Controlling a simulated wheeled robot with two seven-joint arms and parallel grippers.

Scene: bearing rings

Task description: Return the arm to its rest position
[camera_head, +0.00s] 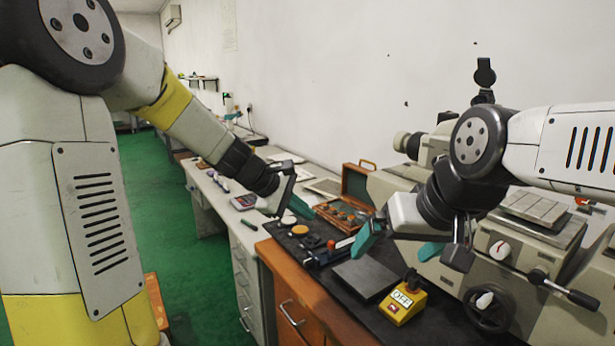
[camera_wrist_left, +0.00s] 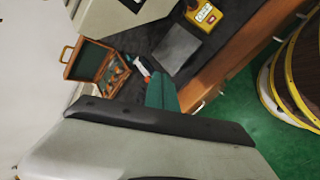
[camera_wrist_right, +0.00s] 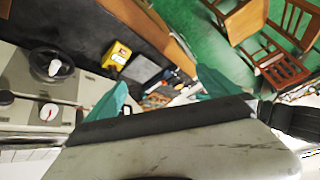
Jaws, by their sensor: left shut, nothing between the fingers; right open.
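My left gripper (camera_head: 302,208) hangs over the bench's left part, its teal fingers together and empty. In the left wrist view the teal fingers (camera_wrist_left: 161,93) show side by side, with nothing between them. My right gripper (camera_head: 398,243) is over the dark bench top in front of the grey machine. Its two teal fingers stand wide apart and hold nothing. The right wrist view shows the same open fingers (camera_wrist_right: 160,92), one on each side. Both grippers are clear of the bench items as far as I can tell.
An open wooden case (camera_head: 358,184) stands at the back. A dark flat plate (camera_head: 364,281) and a yellow box marked OFF (camera_head: 404,300) lie in front. Small round parts (camera_head: 300,230) sit to the left. The grey machine (camera_head: 536,250) fills the right. Green floor (camera_head: 190,260) is free at left.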

